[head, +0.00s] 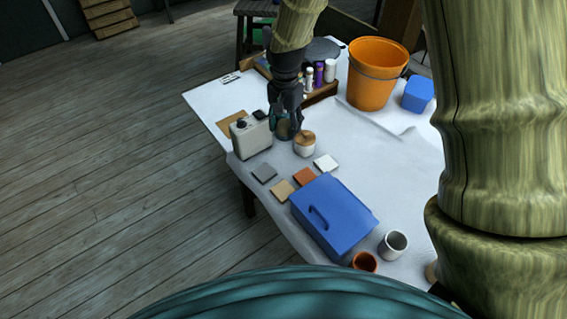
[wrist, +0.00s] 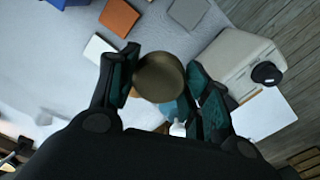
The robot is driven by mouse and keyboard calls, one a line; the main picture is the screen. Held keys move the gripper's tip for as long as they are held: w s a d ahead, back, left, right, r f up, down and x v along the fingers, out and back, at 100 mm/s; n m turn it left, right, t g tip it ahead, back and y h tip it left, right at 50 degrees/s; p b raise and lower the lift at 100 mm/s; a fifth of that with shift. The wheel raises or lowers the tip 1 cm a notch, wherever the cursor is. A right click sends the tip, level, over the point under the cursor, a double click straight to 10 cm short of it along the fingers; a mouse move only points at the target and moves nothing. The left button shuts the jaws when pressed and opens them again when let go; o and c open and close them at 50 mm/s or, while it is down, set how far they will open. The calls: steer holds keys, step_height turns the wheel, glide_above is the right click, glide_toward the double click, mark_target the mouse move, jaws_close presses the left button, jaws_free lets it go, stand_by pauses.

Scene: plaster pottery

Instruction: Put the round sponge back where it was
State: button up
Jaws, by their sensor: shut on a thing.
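The round sponge (wrist: 160,77) is a brown-olive disc in the wrist view, between the two fingers of my gripper (wrist: 163,84). My gripper is shut on it. In the head view my gripper (head: 286,133) points down over the table's left part, between a pale box and a lidded jar. There the sponge is mostly hidden by the fingers, and I cannot tell whether it touches the table. A bluish thing (wrist: 182,106) shows partly behind the sponge in the wrist view; I cannot tell what it is.
The pale box (head: 252,137) stands close left of my gripper, the wooden-lidded jar (head: 305,144) close right. Several tiles (head: 304,177) and a blue case (head: 335,217) lie nearer. Bottles in a wooden rack (head: 322,92) and an orange bucket (head: 374,80) stand behind. The table's middle right is clear.

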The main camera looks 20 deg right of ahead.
mark_target(285, 162)
steer(key=f+b, duration=0.2)
steer(key=f, duration=0.1)
steer(key=shift+w+f, duration=0.2)
steer(key=shift+f, duration=5.65)
steer(key=shift+f, duration=0.15)
steer(key=o, duration=1)
steer(key=shift+c, duration=0.2)
steer(key=shift+r+b, duration=1.05)
steer(key=shift+r, duration=5.15)
